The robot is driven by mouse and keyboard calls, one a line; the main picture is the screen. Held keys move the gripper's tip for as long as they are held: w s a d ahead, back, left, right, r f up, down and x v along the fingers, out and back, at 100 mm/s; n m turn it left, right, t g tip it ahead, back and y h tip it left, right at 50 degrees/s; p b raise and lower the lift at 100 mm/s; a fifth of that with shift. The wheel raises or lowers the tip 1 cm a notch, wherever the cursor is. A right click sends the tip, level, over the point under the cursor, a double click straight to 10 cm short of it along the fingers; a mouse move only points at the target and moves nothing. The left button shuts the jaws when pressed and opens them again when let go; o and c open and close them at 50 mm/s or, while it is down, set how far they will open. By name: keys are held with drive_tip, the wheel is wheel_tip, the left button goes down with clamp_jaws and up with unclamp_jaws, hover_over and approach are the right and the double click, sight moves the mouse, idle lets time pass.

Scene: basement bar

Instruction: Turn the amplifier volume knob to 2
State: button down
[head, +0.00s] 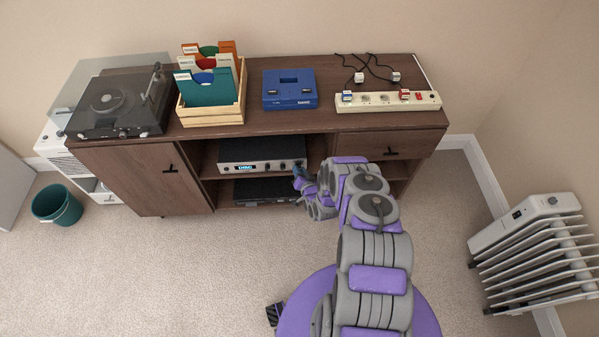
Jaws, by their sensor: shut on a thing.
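The amplifier (262,154) is a silver-fronted unit with a small lit blue display (246,168), on the upper open shelf of the brown cabinet. Small dark knobs (283,166) show on the right part of its front. My gripper (299,172) is at the right end of that front, shut on what appears to be the volume knob, which the gripper hides. The knob's setting cannot be read from here.
A black unit (262,189) sits on the shelf below. A turntable (118,101), a wooden record crate (212,117), a blue box (290,90) and a power strip (387,101) stand on the cabinet top (300,122).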

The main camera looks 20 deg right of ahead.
idle(0.3)
drive_tip(key=c, duration=0.9)
unclamp_jaws()
drive_tip(key=shift+s, duration=0.15)
drive_tip(key=p+v, duration=0.4)
drive_tip(key=v, duration=1.3)
drive_tip(key=shift+f, duration=0.1)
